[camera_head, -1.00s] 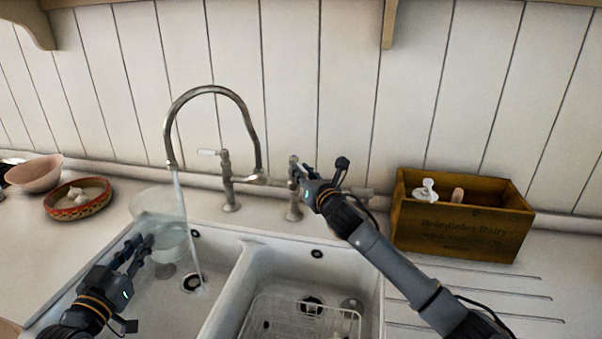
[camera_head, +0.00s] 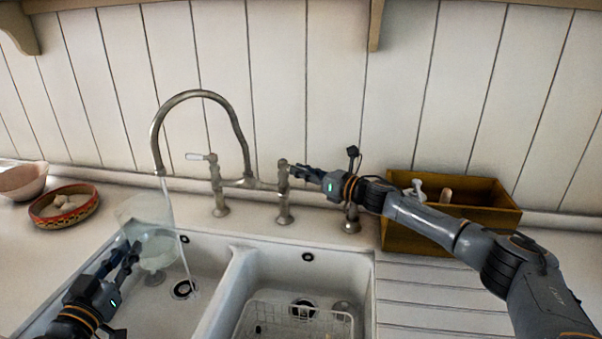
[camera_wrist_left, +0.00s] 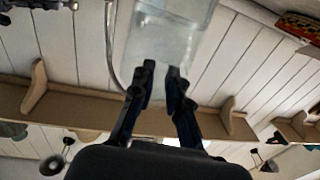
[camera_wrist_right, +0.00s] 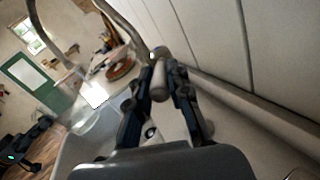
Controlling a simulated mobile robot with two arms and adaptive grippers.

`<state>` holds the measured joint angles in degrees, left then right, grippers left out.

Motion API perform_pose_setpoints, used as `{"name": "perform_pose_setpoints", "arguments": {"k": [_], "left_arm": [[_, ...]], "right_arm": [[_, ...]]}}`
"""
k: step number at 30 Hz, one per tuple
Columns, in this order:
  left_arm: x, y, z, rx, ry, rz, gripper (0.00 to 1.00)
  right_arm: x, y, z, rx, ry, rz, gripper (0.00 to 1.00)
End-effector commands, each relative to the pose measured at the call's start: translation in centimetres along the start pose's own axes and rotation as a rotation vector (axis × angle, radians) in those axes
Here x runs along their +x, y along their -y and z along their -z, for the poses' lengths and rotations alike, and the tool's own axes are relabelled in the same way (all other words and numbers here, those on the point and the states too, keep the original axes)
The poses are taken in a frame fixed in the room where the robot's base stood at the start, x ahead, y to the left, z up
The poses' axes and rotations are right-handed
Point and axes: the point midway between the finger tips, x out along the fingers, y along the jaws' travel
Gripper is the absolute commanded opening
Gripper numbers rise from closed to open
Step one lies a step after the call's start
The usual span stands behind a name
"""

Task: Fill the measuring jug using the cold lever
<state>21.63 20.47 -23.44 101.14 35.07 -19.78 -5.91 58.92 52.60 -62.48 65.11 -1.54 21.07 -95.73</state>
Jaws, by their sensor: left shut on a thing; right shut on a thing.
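The clear measuring jug (camera_head: 150,238) is over the left sink basin, below the curved tap spout (camera_head: 157,150). My left gripper (camera_head: 130,256) is shut on its side; the jug also shows in the left wrist view (camera_wrist_left: 165,35). A thin water stream (camera_head: 180,245) falls past the jug's right side toward the drain. I cannot tell whether any enters the jug, nor its water level. My right gripper (camera_head: 293,171) is shut on the cold lever (camera_wrist_right: 159,75), the right one of the tap. The left lever (camera_head: 196,157), with a white handle, stands free.
A wire rack (camera_head: 300,320) lies in the right basin (camera_head: 290,268). A wooden box (camera_head: 480,215) stands behind my right arm on the counter. A patterned bowl (camera_head: 64,208) and a pale bowl (camera_head: 20,180) are at the left. The sink divider (camera_head: 225,290) separates the basins.

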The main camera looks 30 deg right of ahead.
Motion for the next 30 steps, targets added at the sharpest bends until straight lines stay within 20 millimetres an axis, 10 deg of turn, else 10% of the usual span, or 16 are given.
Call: {"name": "perform_pose_setpoints", "arguments": {"k": [11, 12, 16, 30], "left_arm": [[0.0, 0.0, 0.3, 0.001, -0.007, 0.0, 0.0], [0.0, 0.0, 0.3, 0.001, -0.007, 0.0, 0.0], [0.0, 0.0, 0.3, 0.001, -0.007, 0.0, 0.0], [0.0, 0.0, 0.3, 0.001, -0.007, 0.0, 0.0]], "right_arm": [[0.1, -0.2, -0.1, 0.0, -0.001, -0.01, 0.0], [0.1, -0.2, -0.1, 0.0, -0.001, -0.01, 0.2], [0.1, -0.1, -0.1, 0.0, -0.002, -0.009, 0.43], [-1.8, 0.1, 0.2, 0.001, -0.005, -0.003, 0.43]]}}
